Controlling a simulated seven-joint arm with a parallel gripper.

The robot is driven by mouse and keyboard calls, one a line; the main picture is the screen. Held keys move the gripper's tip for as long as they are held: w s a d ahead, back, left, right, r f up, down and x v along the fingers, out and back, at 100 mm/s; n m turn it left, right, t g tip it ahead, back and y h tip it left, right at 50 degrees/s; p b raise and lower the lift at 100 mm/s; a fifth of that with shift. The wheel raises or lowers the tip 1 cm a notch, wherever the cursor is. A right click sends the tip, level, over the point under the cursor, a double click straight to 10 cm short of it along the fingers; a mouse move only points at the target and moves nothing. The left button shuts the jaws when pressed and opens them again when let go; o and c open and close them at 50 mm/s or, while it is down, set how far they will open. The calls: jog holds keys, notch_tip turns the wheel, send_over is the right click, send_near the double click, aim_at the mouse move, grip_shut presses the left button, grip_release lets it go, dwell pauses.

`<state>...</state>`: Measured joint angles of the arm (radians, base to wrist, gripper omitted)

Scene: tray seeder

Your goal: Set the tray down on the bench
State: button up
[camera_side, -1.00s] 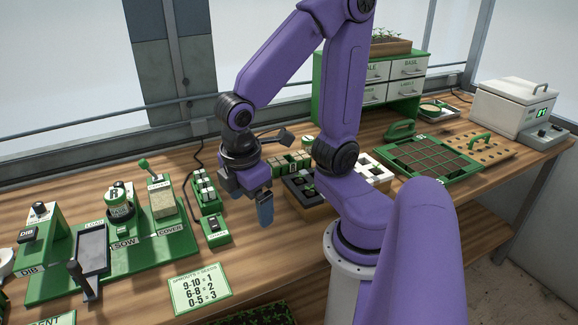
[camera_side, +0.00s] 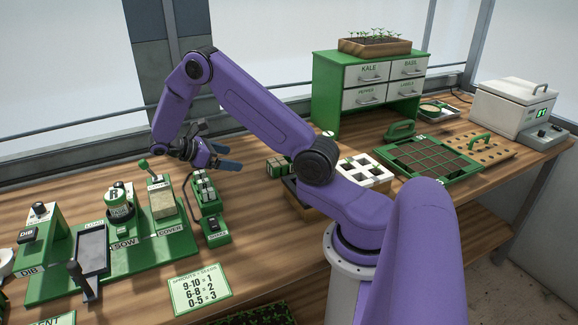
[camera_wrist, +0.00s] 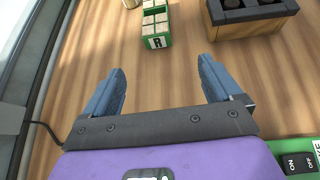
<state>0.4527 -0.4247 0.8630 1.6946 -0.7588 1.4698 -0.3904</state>
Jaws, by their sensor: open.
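My gripper (camera_side: 232,157) is open and empty, held above the bench (camera_side: 135,182) at left of centre. In the wrist view its two blue fingers (camera_wrist: 162,66) stand wide apart with only bare wood between them. A green tray with a grid of brown cells (camera_side: 431,143) lies flat on the bench at the right, well away from my gripper. A small green holder of pale blocks (camera_side: 279,167) sits nearer; it also shows ahead of the fingers in the wrist view (camera_wrist: 157,43). Which one is the task's tray I cannot tell.
A wooden box (camera_wrist: 254,25) lies ahead right of the fingers, partly behind my arm in the side view. A green switch box (camera_side: 213,226) is close by. The green seeding station (camera_side: 180,245) fills the left; drawers (camera_side: 326,103) stand behind.

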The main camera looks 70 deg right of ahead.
aim_at(278, 162)
jog(key=shift+g, duration=0.9)
jog(key=x, duration=0.5)
jog(key=w+d+x, duration=0.1)
jog(key=x, duration=1)
jog(key=shift+w+d+f, duration=0.1)
jog(key=shift+w+d, duration=0.25)
jog(key=shift+w, duration=0.05)
jog(key=shift+f+x, duration=0.25)
jog(key=shift+x, duration=2.4)
jog(key=shift+a, duration=0.1)
jog(key=c, duration=1.2)
jog(key=shift+r, duration=0.1)
jog(key=shift+c, duration=0.2)
